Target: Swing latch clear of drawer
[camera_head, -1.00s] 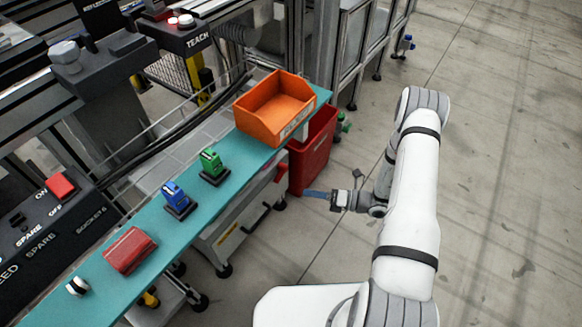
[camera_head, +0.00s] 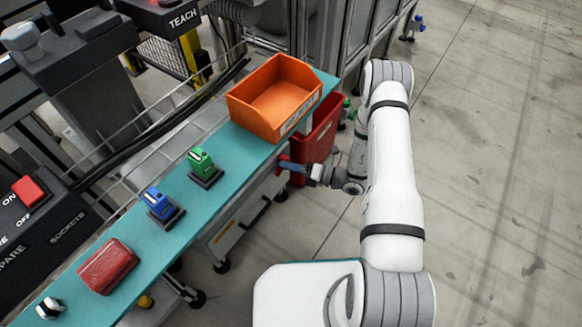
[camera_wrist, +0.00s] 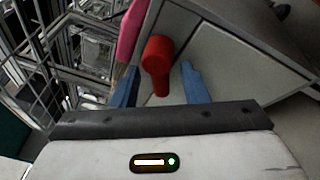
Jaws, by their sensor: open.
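The red latch (camera_wrist: 157,55) shows in the wrist view as a round-ended handle in front of a grey drawer front (camera_wrist: 215,55). My gripper (camera_wrist: 159,82) is open, with one blue finger on each side of the latch's lower part. I cannot tell whether either finger touches it. In the head view my gripper (camera_head: 290,166) is at the cabinet's right end, below the teal shelf, and its fingers mostly hide the latch. The cabinet's drawer front (camera_head: 235,222) with a dark handle shows to the left of it.
A red bin (camera_head: 318,140) stands just behind my gripper. An orange tray (camera_head: 240,112) sits on the teal shelf (camera_head: 135,240), with green, blue and red items along it. Open floor lies to the right of my arm.

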